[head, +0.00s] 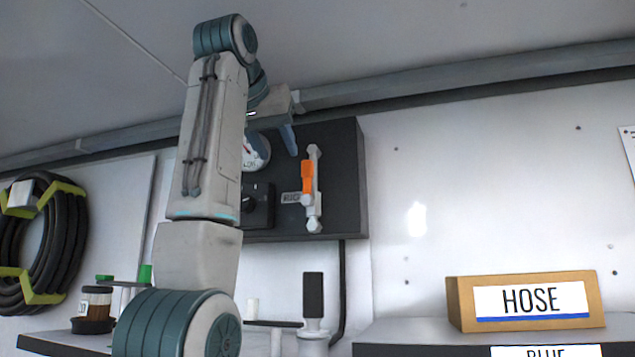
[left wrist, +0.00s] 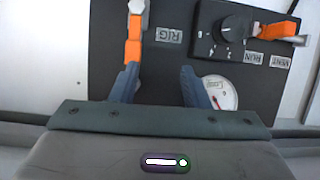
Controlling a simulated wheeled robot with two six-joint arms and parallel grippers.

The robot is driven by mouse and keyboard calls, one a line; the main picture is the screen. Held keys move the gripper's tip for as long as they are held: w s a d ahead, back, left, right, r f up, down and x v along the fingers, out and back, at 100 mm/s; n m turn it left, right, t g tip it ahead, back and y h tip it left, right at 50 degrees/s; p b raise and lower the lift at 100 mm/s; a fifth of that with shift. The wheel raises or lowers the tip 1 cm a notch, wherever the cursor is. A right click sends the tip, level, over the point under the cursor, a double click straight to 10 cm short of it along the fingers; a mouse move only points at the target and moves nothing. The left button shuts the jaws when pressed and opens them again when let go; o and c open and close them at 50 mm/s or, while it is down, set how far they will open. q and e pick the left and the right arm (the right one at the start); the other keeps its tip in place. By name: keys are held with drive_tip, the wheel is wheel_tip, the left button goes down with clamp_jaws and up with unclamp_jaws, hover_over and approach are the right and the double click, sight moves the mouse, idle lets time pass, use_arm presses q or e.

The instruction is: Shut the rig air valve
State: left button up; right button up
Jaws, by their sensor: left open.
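The rig air valve is a white upright fitting on the dark panel (head: 345,180), with an orange lever (head: 308,176) lying along it, near upright. In the left wrist view the orange lever (left wrist: 133,40) shows at upper left beside the RIG label (left wrist: 170,36). My left gripper (head: 289,137) is above and left of the lever in the head view. In the left wrist view its fingers (left wrist: 160,76) are spread with nothing between them, and one fingertip overlaps the lever's end. I cannot tell whether they touch. My right gripper is not in view.
A round gauge (head: 257,151) and a black knob (head: 258,206) are on the same panel, partly behind my arm. A second orange lever (left wrist: 268,31) is by the VENT and RUN labels. A HOSE box (head: 525,301) stands lower right. A coiled hose (head: 72,235) hangs at left.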

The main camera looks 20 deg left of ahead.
sight(306, 167)
use_arm(q)
drive_tip(key=w+d+p, duration=0.1)
drive_tip(key=p, duration=0.1)
drive_tip(key=w+d+p, duration=0.1)
drive_tip(key=d, duration=0.1)
drive_tip(key=shift+w+d+m+p, duration=0.1)
drive_tip(key=shift+d+m+p, duration=0.05)
drive_tip(key=shift+m+p, duration=0.25)
drive_tip(key=p+x, duration=0.1)
drive_tip(key=x, duration=0.1)
drive_tip(key=p+x, duration=0.1)
drive_tip(key=x, duration=0.1)
drive_tip(key=p+x, duration=0.1)
drive_tip(key=x, duration=0.2)
drive_tip(key=shift+d, duration=0.3)
drive_tip(key=shift+w+a+f, duration=0.1)
drive_tip(key=shift+w+f, duration=0.15)
drive_tip(key=shift+w, duration=0.05)
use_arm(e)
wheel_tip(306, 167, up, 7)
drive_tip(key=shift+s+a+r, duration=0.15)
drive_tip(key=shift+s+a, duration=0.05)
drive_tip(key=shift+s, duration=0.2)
use_arm(q)
drive_tip(key=shift+s, duration=0.1)
clamp_jaws()
